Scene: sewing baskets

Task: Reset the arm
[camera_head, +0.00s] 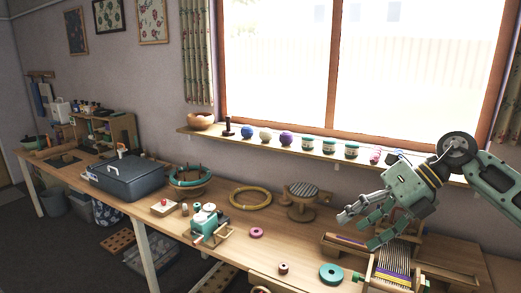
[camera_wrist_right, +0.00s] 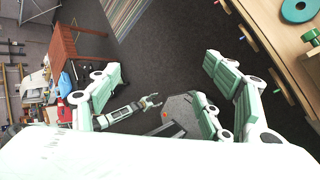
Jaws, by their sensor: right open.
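My right gripper (camera_head: 358,229) is open and empty above the right part of the long wooden table (camera_head: 313,242), left of and over the small loom (camera_head: 393,262). In the right wrist view its fingers (camera_wrist_right: 165,72) stand wide apart with nothing between them. The arm comes in from the right edge of the head view. My left gripper is outside the head view. It shows small in the right wrist view (camera_wrist_right: 151,102), over the dark floor, its fingers apart and empty.
A teal ring (camera_head: 331,273), a small spool (camera_head: 283,268) and a pink ring (camera_head: 256,232) lie left of the loom. A round wooden stand (camera_head: 301,211) is behind them. A shelf (camera_head: 270,146) with yarn balls and jars runs under the window, close behind my right arm.

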